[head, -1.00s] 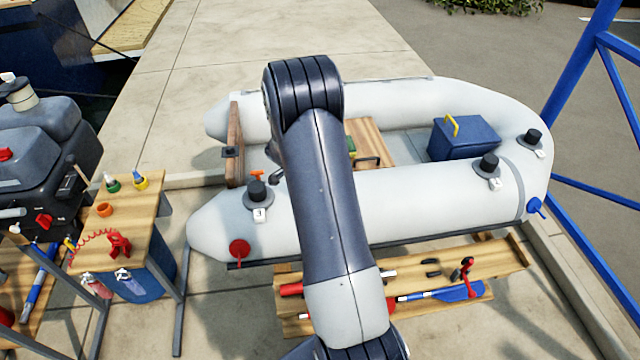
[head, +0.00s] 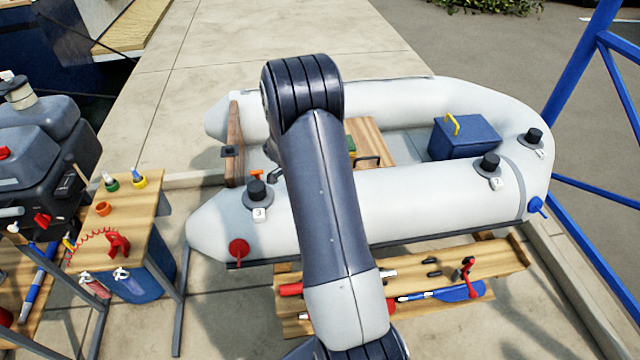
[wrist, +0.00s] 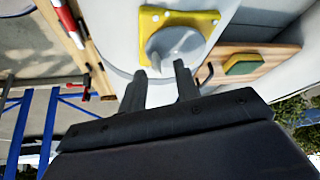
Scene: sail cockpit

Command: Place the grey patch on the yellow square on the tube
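In the wrist view, the round grey patch (wrist: 178,42) lies over the yellow square (wrist: 207,18) on the pale tube (wrist: 112,20). Yellow shows above it and at both sides. The patch sits toward the square's lower part in the picture; I cannot tell whether it lies fully flat. My gripper (wrist: 160,70) has its two dark fingers apart, with their tips at the patch's lower edge. A small pale bit shows between the tips, with space beside it. In the head view, the tube (head: 420,207) is seen, but my arm hides the patch, square and gripper.
A wooden board with a green-and-yellow sponge (wrist: 243,64) is right of the fingers in the wrist view. In the head view, a blue box (head: 465,138) sits in the boat. A wooden bench (head: 510,258) with tools stands before the tube, and a small table (head: 140,210) at left.

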